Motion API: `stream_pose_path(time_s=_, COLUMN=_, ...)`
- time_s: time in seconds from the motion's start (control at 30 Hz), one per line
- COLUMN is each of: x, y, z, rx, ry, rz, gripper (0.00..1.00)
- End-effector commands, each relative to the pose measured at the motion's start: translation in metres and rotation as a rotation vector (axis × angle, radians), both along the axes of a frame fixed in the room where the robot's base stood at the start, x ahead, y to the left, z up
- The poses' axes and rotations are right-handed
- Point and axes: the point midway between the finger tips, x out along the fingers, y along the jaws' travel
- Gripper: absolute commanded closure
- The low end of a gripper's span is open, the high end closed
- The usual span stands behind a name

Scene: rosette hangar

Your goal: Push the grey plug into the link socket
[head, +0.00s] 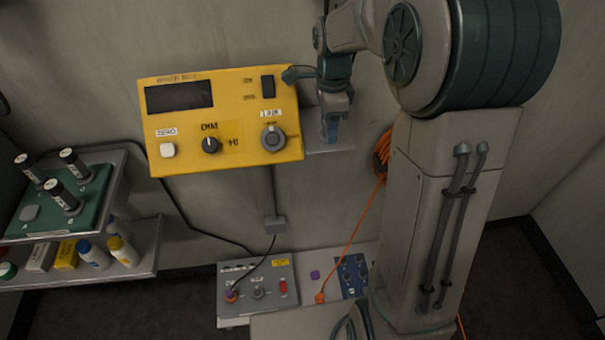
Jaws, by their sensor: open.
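The yellow wall panel (222,160) carries a label reading LINK. Under it sits a round grey fitting (272,138) with a lighter centre. I take it for the link socket, perhaps with the grey plug in its mouth; I cannot tell how deep the plug sits. My gripper (330,132) hangs just right of the panel, pointing down, in front of a small grey wall shelf. It is open, apart from the round fitting, and nothing shows clearly between its fingers, which are small and seen edge-on.
An orange cable (350,243) hangs from the wall. A rack (147,262) with bottles stands left.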

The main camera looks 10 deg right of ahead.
Motion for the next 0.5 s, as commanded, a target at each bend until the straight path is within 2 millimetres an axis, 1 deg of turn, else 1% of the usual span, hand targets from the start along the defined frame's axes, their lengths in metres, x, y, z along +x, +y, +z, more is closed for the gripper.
stream_pose_path(time_s=0.33, x=0.0, y=0.0002, z=-0.0001, rx=0.0, ry=0.0, rz=0.0, gripper=0.52)
stream_pose_path(time_s=0.37, x=0.0, y=0.0002, z=-0.0001, rx=0.0, ry=0.0, rz=0.0, gripper=0.57)
stream_pose_path(time_s=0.4, x=0.0, y=0.0001, z=0.0, rx=0.0, ry=0.0, rz=0.0, gripper=0.69)
stream_pose_path(time_s=0.47, x=0.0, y=0.0001, z=0.0, rx=0.0, ry=0.0, rz=0.0, gripper=0.85)
stream_pose_path(time_s=0.5, x=0.0, y=0.0, z=0.0, rx=0.0, ry=0.0, rz=0.0, gripper=0.96)
